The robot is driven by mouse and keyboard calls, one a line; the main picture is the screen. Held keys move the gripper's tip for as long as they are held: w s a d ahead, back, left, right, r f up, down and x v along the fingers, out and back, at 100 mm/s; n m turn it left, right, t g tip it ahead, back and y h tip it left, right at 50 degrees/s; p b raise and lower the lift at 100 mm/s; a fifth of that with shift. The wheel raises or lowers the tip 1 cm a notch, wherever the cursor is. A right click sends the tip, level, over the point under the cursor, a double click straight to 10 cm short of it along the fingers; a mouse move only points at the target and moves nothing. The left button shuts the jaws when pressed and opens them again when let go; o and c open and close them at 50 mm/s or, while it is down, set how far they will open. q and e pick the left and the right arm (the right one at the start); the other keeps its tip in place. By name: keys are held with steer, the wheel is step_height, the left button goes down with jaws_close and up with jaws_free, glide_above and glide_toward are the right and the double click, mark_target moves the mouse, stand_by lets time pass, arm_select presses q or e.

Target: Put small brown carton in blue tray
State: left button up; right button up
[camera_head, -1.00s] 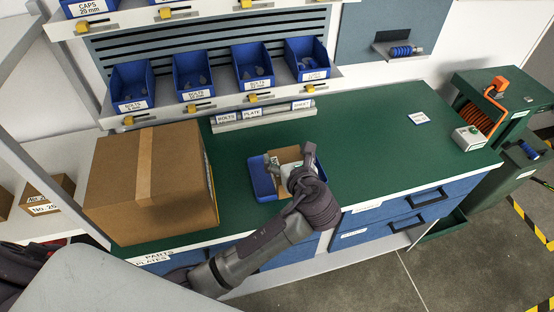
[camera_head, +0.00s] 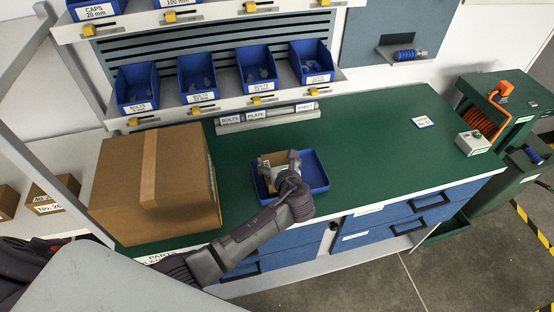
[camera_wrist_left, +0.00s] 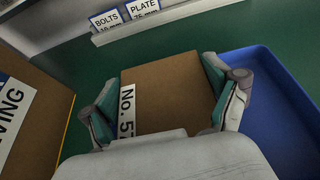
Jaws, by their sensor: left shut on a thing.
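The small brown carton (camera_head: 273,160) is between the fingers of my left gripper (camera_head: 282,169), which is shut on it. In the left wrist view the carton (camera_wrist_left: 170,85) shows a white label reading "No. 57", partly covered by the gripper. The blue tray (camera_head: 316,172) is on the green bench top; in the head view the carton overlaps its left part. In the left wrist view the tray (camera_wrist_left: 275,110) shows to the right of the carton. I cannot tell how high the carton is above the tray. My right gripper is not in view.
A large brown box (camera_head: 150,185) stands on the bench left of the tray. A shelf with blue bolt bins (camera_head: 197,78) and a label rail (camera_head: 265,117) run along the back.

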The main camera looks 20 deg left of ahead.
arm_select(q)
steer(key=o, duration=1.1)
steer(key=shift+r, duration=0.1)
steer(key=b+v, duration=0.1)
steer(key=v, duration=1.1)
